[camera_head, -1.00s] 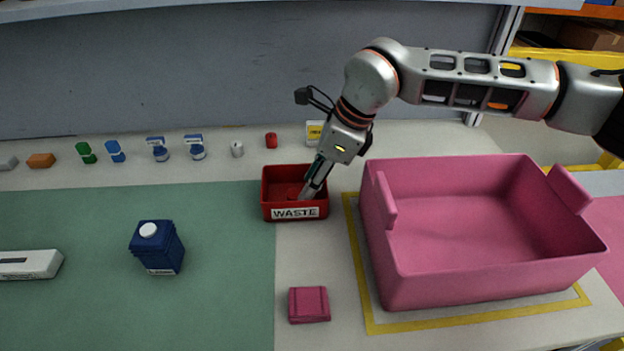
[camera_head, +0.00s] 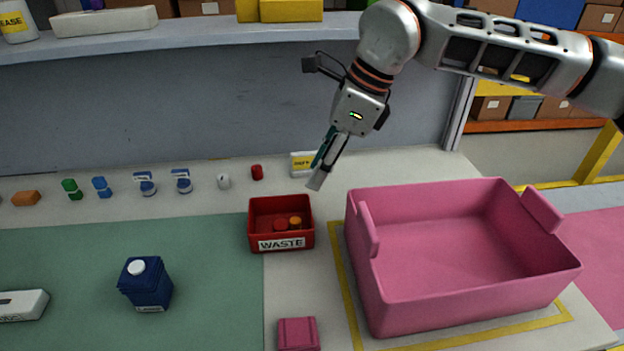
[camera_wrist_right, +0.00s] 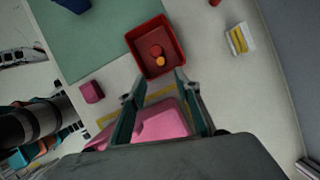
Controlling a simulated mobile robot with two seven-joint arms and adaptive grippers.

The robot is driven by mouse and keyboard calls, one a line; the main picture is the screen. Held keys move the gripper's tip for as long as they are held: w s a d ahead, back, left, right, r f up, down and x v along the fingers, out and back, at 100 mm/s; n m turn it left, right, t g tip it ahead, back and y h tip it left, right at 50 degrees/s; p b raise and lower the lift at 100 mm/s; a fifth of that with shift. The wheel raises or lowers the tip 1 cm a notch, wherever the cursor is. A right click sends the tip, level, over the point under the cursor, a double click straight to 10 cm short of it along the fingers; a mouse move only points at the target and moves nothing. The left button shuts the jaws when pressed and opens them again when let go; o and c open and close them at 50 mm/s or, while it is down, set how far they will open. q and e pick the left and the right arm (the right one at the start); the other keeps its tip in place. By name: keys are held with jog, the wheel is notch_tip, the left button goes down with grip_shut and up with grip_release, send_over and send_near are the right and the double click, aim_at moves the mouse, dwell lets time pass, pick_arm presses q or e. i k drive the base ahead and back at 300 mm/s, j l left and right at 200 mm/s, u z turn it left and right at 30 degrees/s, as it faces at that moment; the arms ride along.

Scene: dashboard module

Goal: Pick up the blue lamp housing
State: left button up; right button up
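The blue lamp housing (camera_head: 147,286) is a dark blue box with a round white cap on top and a pale label low on its front. It stands upright on the green mat (camera_head: 215,290). In the right wrist view only part of a blue thing, seemingly the housing (camera_wrist_right: 75,4), shows at the top left edge. My right gripper (camera_head: 322,178) is open and empty, above and right of the red waste bin (camera_head: 281,243), well away from the housing. In the right wrist view its fingers (camera_wrist_right: 158,92) are apart with nothing held between them. My left gripper is not in view.
The waste bin holds a red and an orange piece. A large pink tote (camera_head: 460,292) stands on the right. A small pink block (camera_head: 298,334) lies at the front. Several small parts line the back, beneath a shelf (camera_head: 200,33).

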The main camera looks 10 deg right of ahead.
aim_at(146, 282)
jog(key=k, duration=1.5)
